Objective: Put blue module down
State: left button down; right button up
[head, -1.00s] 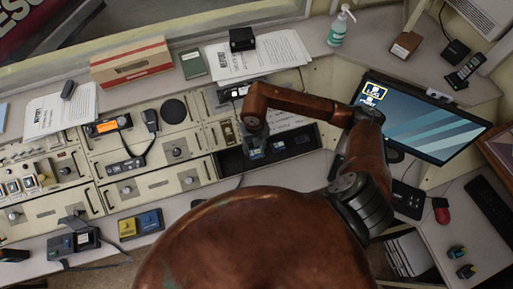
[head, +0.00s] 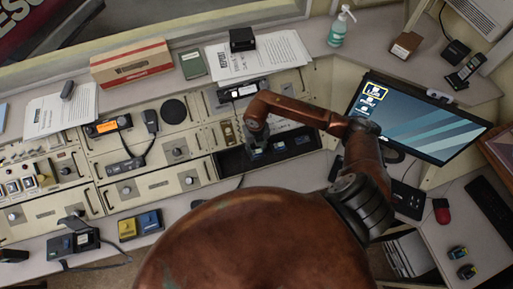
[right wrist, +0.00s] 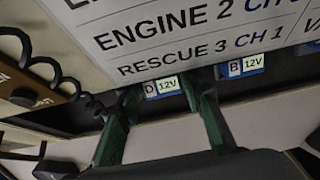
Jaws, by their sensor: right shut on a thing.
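My right gripper (head: 257,143) is over the left part of a dark open bay (head: 233,164) in the console. In the right wrist view its two green fingers (right wrist: 162,105) stand on either side of a blue module (right wrist: 162,87) marked "D 12V", and they are shut on it. In the head view this module (head: 257,154) shows just below the fingertips, at the bay. A second blue module (right wrist: 240,66), marked "B 12V", stands beside it to the right. I cannot tell whether the held module touches the bay floor. My left gripper is not in view.
A white lettered sheet (right wrist: 185,30) lies close behind the fingers. A coiled cord (right wrist: 50,65) is at the left in the wrist view. A yellow module (head: 127,228) and another blue module (head: 150,221) lie on the front ledge. A monitor (head: 420,120) stands at right.

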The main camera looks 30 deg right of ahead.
aim_at(256, 150)
jog(key=shift+f, duration=0.1)
jog(key=o, duration=1.4)
jog(key=shift+c, duration=0.2)
jog(key=shift+r, duration=0.35)
notch_tip(256, 150, up, 12)
jog(key=shift+f, duration=0.2)
